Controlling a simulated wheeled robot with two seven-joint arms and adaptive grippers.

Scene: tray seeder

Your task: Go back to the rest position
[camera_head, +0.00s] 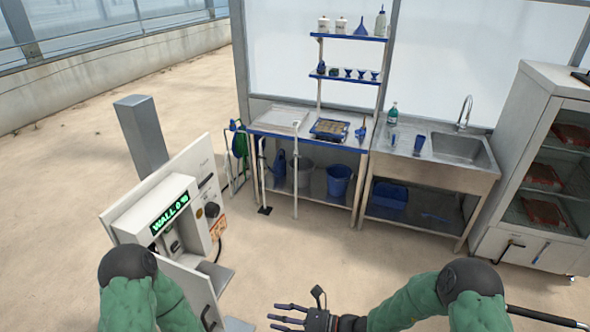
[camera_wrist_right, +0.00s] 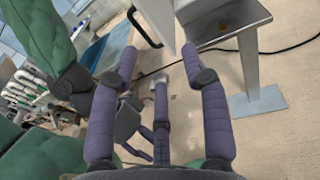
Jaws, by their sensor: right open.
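My right gripper (camera_head: 290,315) shows at the bottom middle of the head view, with its fingers spread and pointing left. It is open, and I see nothing held in it. In the right wrist view its purple fingers (camera_wrist_right: 160,75) stand apart with floor between them. My left arm (camera_head: 130,290) shows only in part at the bottom left of the head view, and no hand shows there. A dark hand-like part (camera_wrist_right: 125,122) sits behind the fingers in the wrist view; it looks like my left gripper, but its fingers are mostly hidden.
A white machine (camera_head: 165,205) with a green display stands at the left, near my arms. A blue-edged bench (camera_head: 262,131), a sink counter (camera_head: 430,172) and a glass-fronted cabinet (camera_head: 520,135) stand farther back. Bare floor (camera_head: 300,250) lies between. A cable (camera_wrist_right: 275,52) crosses the floor.

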